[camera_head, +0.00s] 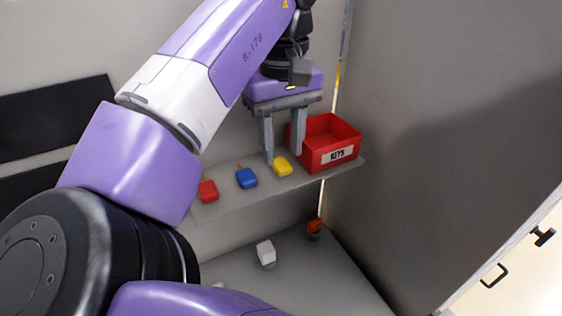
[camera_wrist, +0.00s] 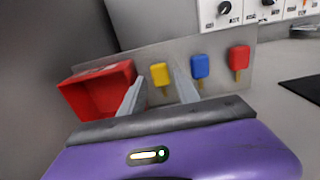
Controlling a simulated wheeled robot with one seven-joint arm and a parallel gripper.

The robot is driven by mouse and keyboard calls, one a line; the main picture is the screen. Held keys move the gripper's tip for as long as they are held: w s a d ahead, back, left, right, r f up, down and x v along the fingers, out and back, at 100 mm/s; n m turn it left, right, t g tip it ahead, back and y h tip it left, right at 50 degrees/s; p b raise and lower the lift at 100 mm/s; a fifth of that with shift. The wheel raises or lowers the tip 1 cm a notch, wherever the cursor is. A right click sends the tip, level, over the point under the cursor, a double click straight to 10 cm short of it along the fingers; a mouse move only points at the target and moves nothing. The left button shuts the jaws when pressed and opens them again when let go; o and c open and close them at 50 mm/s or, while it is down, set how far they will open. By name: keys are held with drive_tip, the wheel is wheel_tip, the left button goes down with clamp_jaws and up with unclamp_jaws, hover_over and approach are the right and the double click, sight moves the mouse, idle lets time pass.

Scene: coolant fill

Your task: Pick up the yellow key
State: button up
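The yellow key (camera_head: 283,167) lies on a narrow grey shelf (camera_head: 228,202), at the right of the row of keys. My gripper (camera_head: 284,158) is open, with its two fingers pointing down just above and around the yellow key. In the wrist view the yellow key (camera_wrist: 160,75) shows between and beyond the fingertips (camera_wrist: 158,80), and I see no contact. Nothing is held. In the head view the left finger partly overlaps the area beside the key.
A blue key (camera_head: 246,178) and a red key (camera_head: 208,190) lie to the left on the shelf. A red box labelled KEYS (camera_head: 346,157) stands close to the right finger. Below are a white object (camera_head: 266,252) and an orange object (camera_head: 315,227). A grey wall (camera_head: 430,130) rises at the right.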

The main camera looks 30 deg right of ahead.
sight(282, 167)
drive_tip(key=shift+s+f, duration=0.1)
drive_tip(key=shift+f, duration=1.35)
drive_tip(key=shift+c, duration=0.2)
clamp_jaws()
drive_tip(key=shift+r+p, duration=0.2)
drive_tip(key=shift+p, duration=0.15)
